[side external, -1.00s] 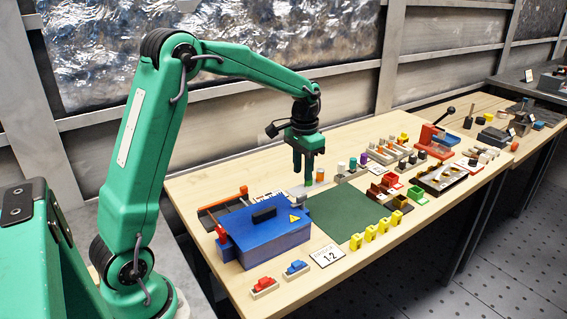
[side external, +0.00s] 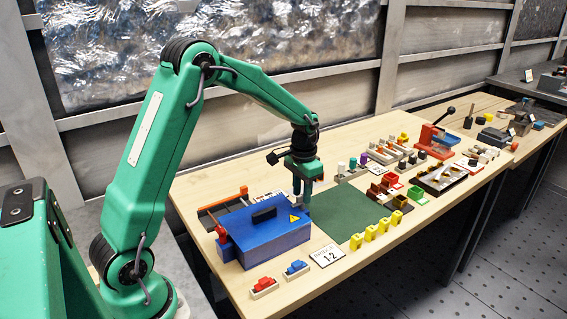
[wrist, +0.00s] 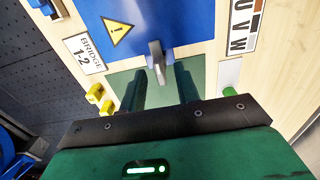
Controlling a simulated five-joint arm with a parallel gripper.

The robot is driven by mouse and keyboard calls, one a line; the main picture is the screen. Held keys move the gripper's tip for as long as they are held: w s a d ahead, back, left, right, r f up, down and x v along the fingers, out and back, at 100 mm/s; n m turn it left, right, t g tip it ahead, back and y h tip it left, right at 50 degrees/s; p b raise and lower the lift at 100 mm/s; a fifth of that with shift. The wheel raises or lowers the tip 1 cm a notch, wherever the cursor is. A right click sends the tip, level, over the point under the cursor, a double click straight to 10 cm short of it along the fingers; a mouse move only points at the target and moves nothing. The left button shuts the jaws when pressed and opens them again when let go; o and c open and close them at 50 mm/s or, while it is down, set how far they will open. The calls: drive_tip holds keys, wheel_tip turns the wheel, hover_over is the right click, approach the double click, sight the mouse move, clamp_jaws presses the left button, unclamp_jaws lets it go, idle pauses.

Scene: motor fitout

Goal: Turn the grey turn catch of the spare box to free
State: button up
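The blue spare box (side external: 262,240) sits on the bench with a black handle on its lid and a yellow warning triangle near its right end. Its grey turn catch (wrist: 156,58) shows in the wrist view, on the edge of the blue box and sticking out toward my gripper. My gripper (side external: 303,188) is low at the right end of the box. In the wrist view my gripper (wrist: 160,74) is open, with one finger on each side of the catch and a gap visible to both. The side view does not show the catch clearly.
A green mat (side external: 345,212) lies right of the box. Yellow parts (side external: 370,232) and the Bridge 1-2 card (side external: 327,256) lie in front. A red and a blue part (side external: 296,268) stand before the box. Coloured cylinders (side external: 352,163) stand behind the mat.

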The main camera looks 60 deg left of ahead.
drive_tip(key=shift+f, duration=0.25)
clamp_jaws()
